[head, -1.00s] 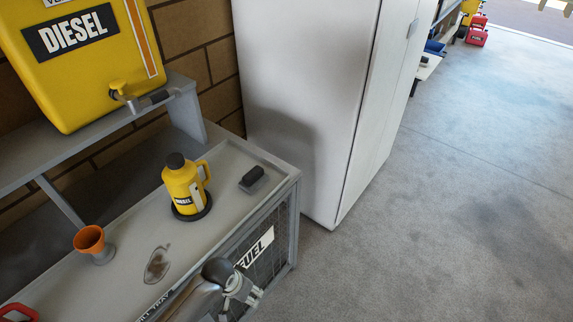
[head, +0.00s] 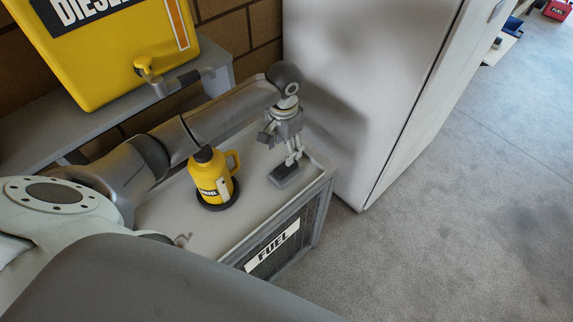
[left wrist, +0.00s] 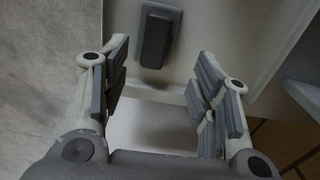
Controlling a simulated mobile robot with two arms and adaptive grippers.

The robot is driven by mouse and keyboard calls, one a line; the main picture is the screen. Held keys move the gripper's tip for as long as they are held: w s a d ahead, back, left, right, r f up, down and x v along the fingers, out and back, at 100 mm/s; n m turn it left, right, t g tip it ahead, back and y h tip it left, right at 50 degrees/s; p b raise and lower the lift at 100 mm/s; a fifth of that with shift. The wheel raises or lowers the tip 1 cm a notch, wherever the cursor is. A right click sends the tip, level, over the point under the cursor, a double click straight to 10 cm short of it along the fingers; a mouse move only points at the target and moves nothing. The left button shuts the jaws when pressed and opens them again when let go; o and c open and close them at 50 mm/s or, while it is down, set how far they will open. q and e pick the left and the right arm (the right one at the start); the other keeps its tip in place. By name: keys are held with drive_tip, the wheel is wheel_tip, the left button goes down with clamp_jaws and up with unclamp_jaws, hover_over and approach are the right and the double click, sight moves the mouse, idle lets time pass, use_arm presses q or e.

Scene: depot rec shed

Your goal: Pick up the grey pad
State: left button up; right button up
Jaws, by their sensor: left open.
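The grey pad (head: 285,177), a small flat block with a darker raised top, lies near the right end of the grey bench top. My left gripper (head: 293,158) points down just above it, and its fingers hide part of the pad. In the left wrist view the pad (left wrist: 157,36) shows at the top, beyond the open fingers of the left gripper (left wrist: 160,62). Nothing is between the fingers, and the pad appears to lie flat, not held. My right gripper is not in view.
A yellow diesel jug (head: 211,176) stands on a dark round base left of the pad, close to my left arm. A yellow diesel tank (head: 110,50) sits on a raised shelf behind. A tall white cabinet (head: 350,90) stands right of the bench (head: 160,212). The floor at right is open.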

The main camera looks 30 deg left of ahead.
sight(284, 165)
use_arm(q)
drive_tip(key=f, duration=0.2)
drive_tip(key=shift+s+f, duration=0.2)
drive_tip(key=shift+f, duration=0.1)
drive_tip(key=shift+w+f, duration=0.1)
drive_tip(key=shift+f, duration=0.25)
drive_tip(key=f, duration=0.1)
drive_tip(key=f+p, duration=0.1)
drive_tip(key=f, duration=0.2)
drive_tip(key=shift+d+f, duration=0.1)
drive_tip(key=shift+d, duration=0.2)
drive_tip(key=shift+f, duration=0.6)
drive_tip(key=shift+c, duration=0.7)
drive_tip(key=c, duration=1)
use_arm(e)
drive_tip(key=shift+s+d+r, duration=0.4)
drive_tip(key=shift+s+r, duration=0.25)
